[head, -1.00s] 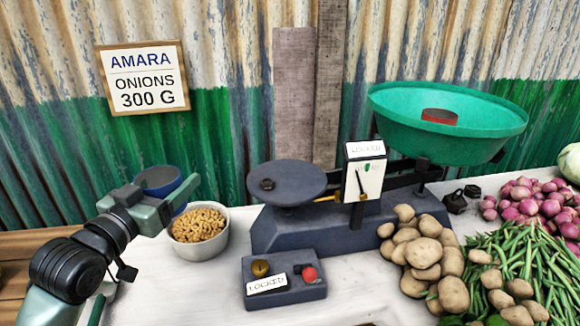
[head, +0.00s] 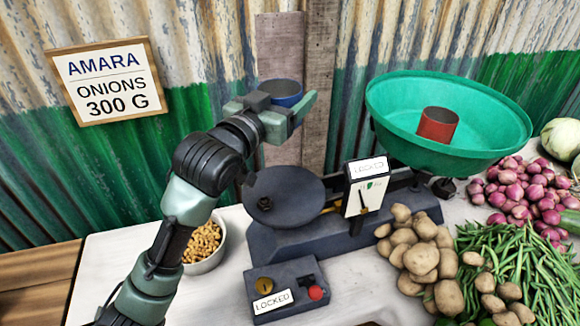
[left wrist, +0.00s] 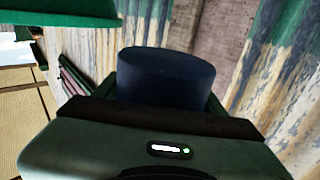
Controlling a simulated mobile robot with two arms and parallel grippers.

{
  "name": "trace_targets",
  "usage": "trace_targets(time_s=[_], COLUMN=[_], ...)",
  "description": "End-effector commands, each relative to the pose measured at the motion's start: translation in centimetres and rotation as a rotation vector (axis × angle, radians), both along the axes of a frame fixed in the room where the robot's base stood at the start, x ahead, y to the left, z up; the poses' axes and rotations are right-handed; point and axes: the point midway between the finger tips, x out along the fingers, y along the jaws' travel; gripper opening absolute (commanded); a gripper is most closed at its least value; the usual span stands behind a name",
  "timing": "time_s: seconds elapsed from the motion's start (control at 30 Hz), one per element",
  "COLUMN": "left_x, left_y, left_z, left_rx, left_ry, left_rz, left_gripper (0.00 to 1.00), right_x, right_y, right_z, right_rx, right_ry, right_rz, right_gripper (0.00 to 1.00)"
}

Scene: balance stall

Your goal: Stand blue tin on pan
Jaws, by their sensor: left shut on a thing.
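The blue tin (head: 281,91) is held upright in my left gripper (head: 287,104), which is shut on it. It also shows in the left wrist view (left wrist: 168,72), between the fingers. The tin is in the air above and behind the flat dark pan (head: 290,195) of the balance. A small dark weight (head: 265,203) is on that pan's left side. The green bowl-shaped pan (head: 450,135) on the right side of the balance holds a red tin (head: 437,124). My right gripper is not in view.
A control box (head: 285,291) marked LOCKED stands in front of the balance. A white bowl (head: 205,262) of nuts is partly behind my left arm. Potatoes (head: 420,255), beans (head: 510,265) and onions (head: 512,187) fill the right side. A corrugated wall stands behind.

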Motion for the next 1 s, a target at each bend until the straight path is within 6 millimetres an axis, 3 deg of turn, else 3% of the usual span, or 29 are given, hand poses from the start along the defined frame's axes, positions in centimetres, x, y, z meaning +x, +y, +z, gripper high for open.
trace_targets(time_s=[0.03, 0.1, 0.4, 0.63, 0.83, 1.0], left_x=[0.0, 0.0, 0.0, 0.0, 0.0, 0.0], left_y=[0.1, 0.1, 0.1, 0.1, 0.1, 0.1], left_z=[-2.0, -3.8, -10.8, -12.9, -15.9, -16.6], left_rx=[0.003, 0.003, 0.001, 0.001, 0.001, 0.000], left_ry=[0.008, 0.008, 0.003, 0.000, 0.002, -0.001], left_rz=[0.001, 0.001, 0.000, 0.000, 0.000, 0.000], left_gripper=[0.29, 0.29, 0.29, 0.29, 0.29, 0.29], right_x=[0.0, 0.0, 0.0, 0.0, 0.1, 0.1], right_y=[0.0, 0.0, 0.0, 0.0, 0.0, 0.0], right_z=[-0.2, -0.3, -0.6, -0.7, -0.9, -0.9], right_rx=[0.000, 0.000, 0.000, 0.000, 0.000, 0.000], right_ry=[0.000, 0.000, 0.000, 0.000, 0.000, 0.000], right_rz=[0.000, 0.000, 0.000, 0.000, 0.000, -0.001], right_gripper=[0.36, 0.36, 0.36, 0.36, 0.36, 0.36])
